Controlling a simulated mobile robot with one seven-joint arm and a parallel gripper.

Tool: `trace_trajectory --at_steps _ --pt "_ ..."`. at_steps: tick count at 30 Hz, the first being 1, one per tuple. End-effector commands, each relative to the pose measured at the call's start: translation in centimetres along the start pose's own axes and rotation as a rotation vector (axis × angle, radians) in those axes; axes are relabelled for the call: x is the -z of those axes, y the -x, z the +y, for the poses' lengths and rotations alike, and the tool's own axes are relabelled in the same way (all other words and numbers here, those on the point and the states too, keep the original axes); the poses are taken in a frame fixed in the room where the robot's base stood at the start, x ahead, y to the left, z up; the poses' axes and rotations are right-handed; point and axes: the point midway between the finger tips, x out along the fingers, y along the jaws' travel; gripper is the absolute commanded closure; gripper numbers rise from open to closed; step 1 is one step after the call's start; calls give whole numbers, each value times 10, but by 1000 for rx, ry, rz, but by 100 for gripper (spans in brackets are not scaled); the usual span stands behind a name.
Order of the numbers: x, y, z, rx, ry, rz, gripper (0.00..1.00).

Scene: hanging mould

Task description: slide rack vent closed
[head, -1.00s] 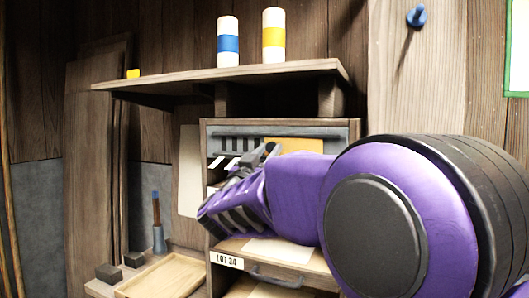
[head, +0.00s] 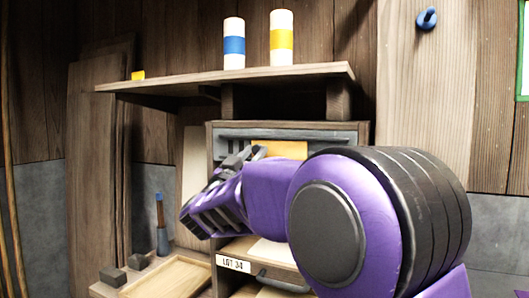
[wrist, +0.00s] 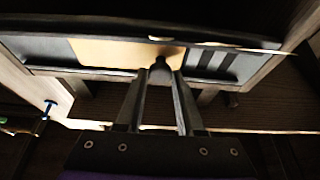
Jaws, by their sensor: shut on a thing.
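The rack vent is a grey slotted strip (head: 341,136) across the top of the wooden rack, with a tan-orange slide plate (head: 285,149) in it. In the wrist view the slide plate (wrist: 115,52) covers the middle of the strip, and several dark slots (wrist: 215,65) show uncovered to its right. My gripper (wrist: 160,80) is shut on a dark knob (wrist: 159,66) at the plate's edge. In the head view my gripper (head: 248,154) is at the plate's left end, and my arm hides much of the rack front.
A shelf (head: 180,85) above the rack holds a blue-banded cylinder (head: 234,45), a yellow-banded cylinder (head: 281,38) and a small yellow block (head: 138,75). A labelled drawer (head: 234,263) is below my arm. A wooden tray (head: 165,278) lies at lower left.

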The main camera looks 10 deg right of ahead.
Motion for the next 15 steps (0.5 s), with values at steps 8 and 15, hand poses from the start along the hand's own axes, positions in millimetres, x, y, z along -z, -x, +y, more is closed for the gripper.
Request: trace_trajectory --at_steps 8,15 --pt "3 -1 -65 4 1 -1 100" --pt "2 0 -91 2 0 1 100"
